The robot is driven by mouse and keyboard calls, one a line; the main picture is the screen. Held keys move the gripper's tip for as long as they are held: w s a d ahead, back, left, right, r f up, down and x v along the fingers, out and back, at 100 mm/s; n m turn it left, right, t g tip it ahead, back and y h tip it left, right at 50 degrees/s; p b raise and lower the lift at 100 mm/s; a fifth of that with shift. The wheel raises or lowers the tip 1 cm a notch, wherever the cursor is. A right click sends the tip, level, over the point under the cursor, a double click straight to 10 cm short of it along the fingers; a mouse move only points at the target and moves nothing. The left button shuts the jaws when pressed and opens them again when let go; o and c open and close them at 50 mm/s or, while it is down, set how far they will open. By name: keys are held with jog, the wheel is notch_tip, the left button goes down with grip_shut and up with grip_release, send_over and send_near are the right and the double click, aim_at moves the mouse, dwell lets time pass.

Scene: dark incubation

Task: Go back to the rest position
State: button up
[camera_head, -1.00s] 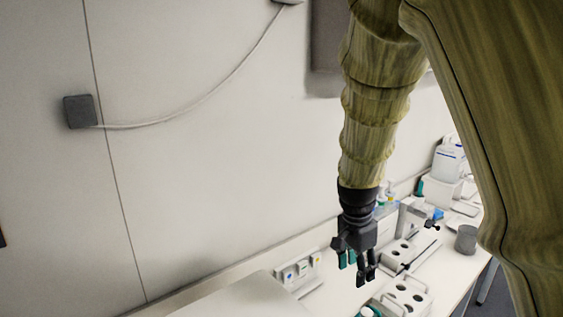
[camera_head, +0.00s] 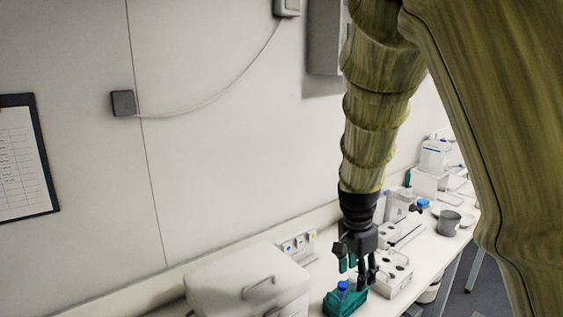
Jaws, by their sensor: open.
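My gripper (camera_head: 357,274) hangs from my arm in the middle right of the head view, fingers pointing down. Its fingers are apart and I see nothing held between them. In the picture it is just above a teal rack (camera_head: 345,303) that holds a blue-capped tube (camera_head: 342,287). I cannot tell how high the fingers are above the rack.
A white box with a handle (camera_head: 240,284) stands left of the rack. A white holder with holes (camera_head: 397,274) and a grey cup (camera_head: 449,222) stand to the right. Bottles (camera_head: 434,157) are farther back.

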jog(key=s+d+f+n+b, duration=0.1)
jog(key=s+f+n+b, duration=0.15)
jog(key=f, duration=0.75)
jog(key=s+d+f+n+b, duration=0.1)
jog(key=s+d+f, duration=0.15)
jog(key=f, duration=0.75)
jog(key=s+f+n+b, duration=0.2)
jog(key=s+f, duration=0.1)
jog(key=f, duration=0.8)
jog(key=s+d+f+n+y+b, duration=0.1)
jog(key=s+f+n+b, duration=0.5)
jog(key=s+f, duration=1.7)
jog(key=s, duration=0.2)
jog(key=shift+s+f+g, duration=0.3)
jog(key=shift+f+g, duration=0.1)
jog(key=shift+n, duration=0.25)
